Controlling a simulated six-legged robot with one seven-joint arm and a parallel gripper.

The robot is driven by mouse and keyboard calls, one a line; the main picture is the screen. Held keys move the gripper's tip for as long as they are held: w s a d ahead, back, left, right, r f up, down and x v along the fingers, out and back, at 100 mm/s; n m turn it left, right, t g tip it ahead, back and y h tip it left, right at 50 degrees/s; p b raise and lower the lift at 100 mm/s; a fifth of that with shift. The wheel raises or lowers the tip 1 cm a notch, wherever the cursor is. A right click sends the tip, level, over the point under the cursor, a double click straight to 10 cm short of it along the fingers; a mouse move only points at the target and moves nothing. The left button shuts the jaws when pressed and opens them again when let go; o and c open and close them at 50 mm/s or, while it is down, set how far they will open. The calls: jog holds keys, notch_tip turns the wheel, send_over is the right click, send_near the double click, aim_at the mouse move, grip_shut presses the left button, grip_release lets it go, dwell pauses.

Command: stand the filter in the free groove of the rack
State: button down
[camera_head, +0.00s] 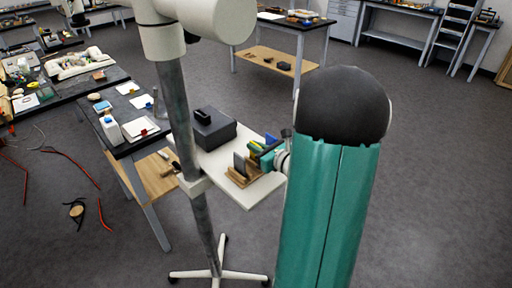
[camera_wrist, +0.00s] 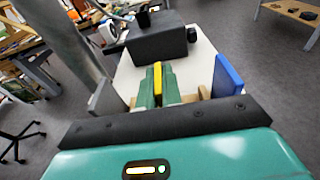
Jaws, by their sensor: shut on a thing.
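A thin yellow filter (camera_wrist: 157,76) is upright between the teal fingers of my gripper (camera_wrist: 158,88), which is shut on it. The wooden rack (camera_head: 237,179) sits on a white tabletop; parts of it show beside my fingers in the wrist view (camera_wrist: 192,97). A grey plate (camera_wrist: 103,97) stands to the left of the yellow filter and a blue plate (camera_wrist: 228,75) to the right. The grey plate also shows in the head view (camera_head: 239,163). My gripper is over the rack, between these plates. The filter's lower edge and the groove below it are hidden by my fingers.
A dark grey box (camera_head: 213,130) stands on the white tabletop (camera_head: 252,196) behind the rack. A dark bench (camera_head: 122,148) is at left. Open floor lies around the table.

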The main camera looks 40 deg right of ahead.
jog(key=shift+s, duration=0.1)
jog(key=shift+f, duration=0.15)
jog(key=c, duration=1.6)
grip_release()
